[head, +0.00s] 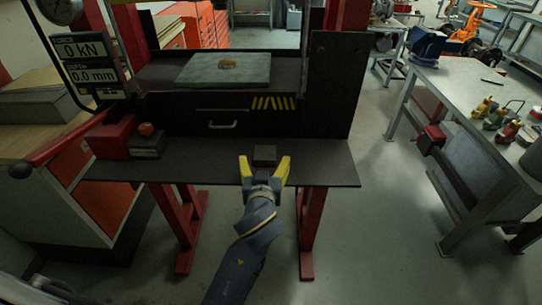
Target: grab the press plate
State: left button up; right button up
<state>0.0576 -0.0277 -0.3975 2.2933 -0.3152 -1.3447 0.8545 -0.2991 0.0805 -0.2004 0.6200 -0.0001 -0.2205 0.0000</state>
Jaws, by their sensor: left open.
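My left gripper (264,167) reaches in from the bottom middle, with its yellow fingers spread open. A small dark square block (264,154), which looks like the press plate, sits on the dark front shelf (320,163) of the press. It lies just beyond and between my fingertips. I cannot tell whether they touch it. A larger grey-green slab (222,70) lies on the press bed higher up, with a small brass-coloured ring (228,64) on top. My right gripper is not in view.
A red box (112,138) and a dark box (147,146) with a red knob (146,129) stand at the shelf's left. A drawer with a handle (222,125) is behind. A dark upright panel (329,85) rises at right. The shelf right of the block is clear.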

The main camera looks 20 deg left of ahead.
aim_at(265, 152)
pick_arm(q)
jog(key=shift+x, duration=3)
jog(key=c, duration=1.5)
jog(key=shift+c, duration=0.9)
jog(key=shift+r, duration=0.15)
